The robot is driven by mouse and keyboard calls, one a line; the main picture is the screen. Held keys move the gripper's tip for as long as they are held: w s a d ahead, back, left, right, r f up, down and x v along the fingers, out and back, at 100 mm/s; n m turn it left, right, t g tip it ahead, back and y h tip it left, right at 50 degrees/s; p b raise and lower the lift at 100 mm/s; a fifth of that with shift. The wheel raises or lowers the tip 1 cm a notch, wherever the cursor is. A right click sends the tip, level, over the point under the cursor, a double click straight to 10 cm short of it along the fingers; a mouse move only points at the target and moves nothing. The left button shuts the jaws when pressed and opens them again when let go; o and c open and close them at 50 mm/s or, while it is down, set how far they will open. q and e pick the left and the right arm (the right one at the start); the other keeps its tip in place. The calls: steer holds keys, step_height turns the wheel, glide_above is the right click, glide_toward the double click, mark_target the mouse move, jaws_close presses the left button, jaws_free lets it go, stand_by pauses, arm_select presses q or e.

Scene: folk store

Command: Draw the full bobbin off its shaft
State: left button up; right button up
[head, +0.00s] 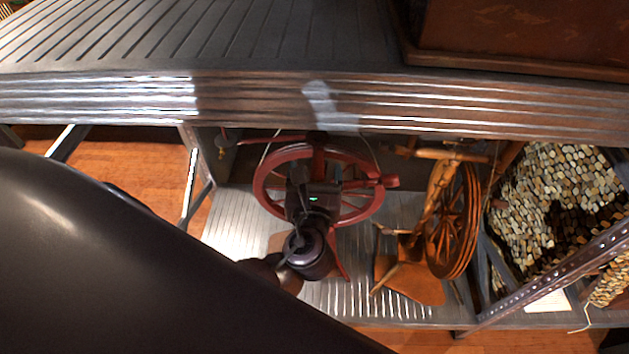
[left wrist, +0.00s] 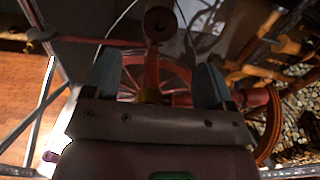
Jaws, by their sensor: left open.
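A red spinning wheel (head: 266,190) stands on a grey slatted shelf under a ledge in the head view. My left gripper (head: 316,178) is in front of its upper middle and covers its hub. In the left wrist view the gripper (left wrist: 156,78) is open, with the red wheel (left wrist: 172,72) behind the gap between its fingers. A reddish upright post with a dark round end (left wrist: 160,23) rises between and beyond the fingertips, apart from both. I cannot tell whether this round end is the bobbin or another part. No wound bobbin shows clearly. My right gripper is not in view.
A brown wooden spinning wheel (head: 458,220) stands close on the right. A ribbed metal ledge (head: 430,105) overhangs both wheels. A diagonal metal strut (head: 560,265) and a pebbly patterned mass (head: 560,180) are farther right. Bare slatted shelf (head: 232,222) shows at left.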

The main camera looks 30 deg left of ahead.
mark_target(318, 140)
arm_select(q)
steer(key=x, duration=0.2)
steer(key=shift+w+a, duration=0.15)
steer(key=shift+w, duration=0.15)
steer(key=shift+p+x, duration=0.4)
steer(key=shift+x, duration=1.2)
steer(key=shift+w+a, duration=0.25)
steer(key=shift+w, duration=0.35)
steer(key=shift+w+a, duration=0.25)
steer(key=shift+w, duration=0.2)
steer(key=shift+c, duration=0.4)
steer(key=c, duration=0.7)
steer(key=shift+o, duration=0.2)
steer(key=shift+s+d, duration=0.1)
